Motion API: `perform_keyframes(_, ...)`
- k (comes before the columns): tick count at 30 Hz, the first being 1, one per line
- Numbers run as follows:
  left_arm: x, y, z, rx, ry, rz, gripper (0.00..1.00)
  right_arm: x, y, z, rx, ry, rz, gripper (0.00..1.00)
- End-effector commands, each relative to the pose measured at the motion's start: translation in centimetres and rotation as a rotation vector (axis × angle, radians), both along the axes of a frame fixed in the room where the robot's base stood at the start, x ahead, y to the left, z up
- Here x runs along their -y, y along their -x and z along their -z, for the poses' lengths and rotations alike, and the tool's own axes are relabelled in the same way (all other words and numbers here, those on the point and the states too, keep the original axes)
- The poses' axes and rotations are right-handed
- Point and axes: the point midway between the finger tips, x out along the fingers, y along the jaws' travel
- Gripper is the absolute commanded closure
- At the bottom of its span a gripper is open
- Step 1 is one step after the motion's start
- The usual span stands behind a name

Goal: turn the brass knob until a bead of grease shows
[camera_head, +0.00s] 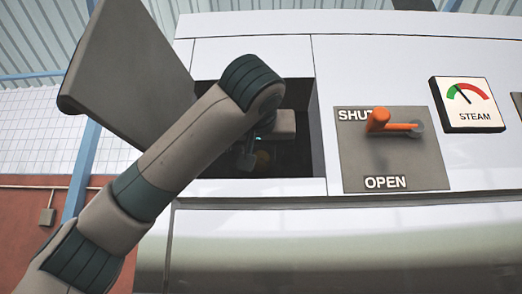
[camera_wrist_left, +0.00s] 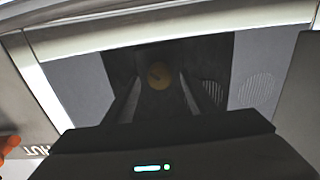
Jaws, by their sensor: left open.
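The brass knob (camera_wrist_left: 158,76) is a dull, dark gold disc at the back of a dark recess (camera_head: 303,125) in the white machine front. My left gripper (camera_head: 250,157) reaches into this recess and is open. In the left wrist view its two dark fingers (camera_wrist_left: 160,88) point at the knob, one on each side of it. I cannot tell whether they touch it. In the head view the knob (camera_head: 263,158) shows only dimly beside the gripper. The shadow hides any fine detail around it. My right gripper is not in view.
A grey flap (camera_head: 128,75) stands open at the upper left, close to my left arm. Right of the recess is a SHUT/OPEN plate (camera_head: 365,165) with an orange lever (camera_head: 393,125) near SHUT. A steam gauge (camera_head: 467,105) is further right.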

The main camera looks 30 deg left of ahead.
Motion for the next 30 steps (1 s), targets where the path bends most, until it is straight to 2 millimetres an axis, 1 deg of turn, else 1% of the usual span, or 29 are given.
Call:
perform_keyframes(1,-0.5,-0.7,-0.5,-0.002,0.001,-0.002,0.49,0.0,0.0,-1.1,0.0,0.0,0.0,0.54)
perform_keyframes(6,-1.6,-2.7,-0.3,-0.001,0.0,0.0,0.49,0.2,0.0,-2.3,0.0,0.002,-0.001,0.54)
perform_keyframes(9,-2.1,-3.4,-0.2,-0.001,0.0,0.0,0.49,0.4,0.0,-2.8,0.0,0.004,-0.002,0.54)
perform_keyframes(15,-2.5,-4.0,0.0,-0.001,0.001,0.001,0.49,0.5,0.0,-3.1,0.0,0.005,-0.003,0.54)
perform_keyframes(23,-2.5,-4.1,0.0,0.0,0.0,0.001,0.49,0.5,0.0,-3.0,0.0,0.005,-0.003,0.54)
perform_keyframes(26,-2.5,-4.1,0.0,0.0,0.0,0.001,0.7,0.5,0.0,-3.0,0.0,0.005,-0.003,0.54)
perform_keyframes(27,-2.5,-4.1,0.0,0.0,0.0,0.001,0.8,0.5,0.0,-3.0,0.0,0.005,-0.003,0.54)
perform_keyframes(28,-2.5,-4.1,0.0,0.0,0.0,0.001,0.87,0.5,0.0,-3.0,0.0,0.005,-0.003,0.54)
perform_keyframes(29,-2.5,-4.1,0.0,0.0,0.0,0.001,0.9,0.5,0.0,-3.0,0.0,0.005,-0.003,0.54)
perform_keyframes(30,-2.5,-4.1,0.0,0.0,0.0,0.001,0.9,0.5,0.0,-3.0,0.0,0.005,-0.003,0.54)
